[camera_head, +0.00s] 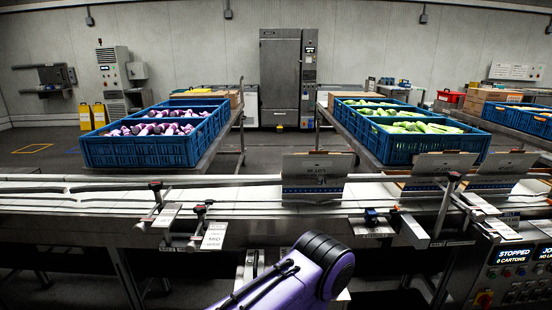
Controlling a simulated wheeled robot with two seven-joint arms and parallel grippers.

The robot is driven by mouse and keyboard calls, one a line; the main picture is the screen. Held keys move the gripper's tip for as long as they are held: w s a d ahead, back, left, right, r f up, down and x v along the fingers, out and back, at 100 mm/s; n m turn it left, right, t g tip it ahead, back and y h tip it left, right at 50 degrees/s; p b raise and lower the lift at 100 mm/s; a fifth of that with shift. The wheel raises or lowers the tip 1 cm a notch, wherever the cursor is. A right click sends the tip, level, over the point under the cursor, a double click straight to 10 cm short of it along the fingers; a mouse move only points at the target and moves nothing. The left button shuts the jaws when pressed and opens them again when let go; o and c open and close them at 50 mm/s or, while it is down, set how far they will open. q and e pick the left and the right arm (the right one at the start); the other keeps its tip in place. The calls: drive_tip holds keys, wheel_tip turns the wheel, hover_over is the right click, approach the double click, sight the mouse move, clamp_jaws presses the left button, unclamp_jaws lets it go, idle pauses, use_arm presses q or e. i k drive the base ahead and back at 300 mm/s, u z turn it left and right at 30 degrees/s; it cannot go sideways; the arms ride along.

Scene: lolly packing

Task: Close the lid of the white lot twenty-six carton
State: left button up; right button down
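A white carton (313,190) stands on the conveyor near the middle of the view. Its printed band is too small to read surely, so I cannot confirm it as lot twenty-six. A grey-brown lid flap (318,165) stands raised above it. Two more cartons with raised flaps stand to the right, one (440,168) nearer the middle and one (503,166) further right. A purple and black arm link of mine (300,272) shows at the bottom centre, in front of the conveyor and apart from the carton. Neither gripper shows.
The conveyor (240,195) has a rail along it and clamps (200,225) on its front edge. Blue crates of purple lollies (135,153) and green lollies (395,148) stand behind. A control panel (515,270) reads "STOPPED" at the lower right. The belt left of the carton is clear.

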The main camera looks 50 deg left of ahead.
sight(322, 164)
drive_tip(key=u, duration=1.65)
drive_tip(key=i, duration=1)
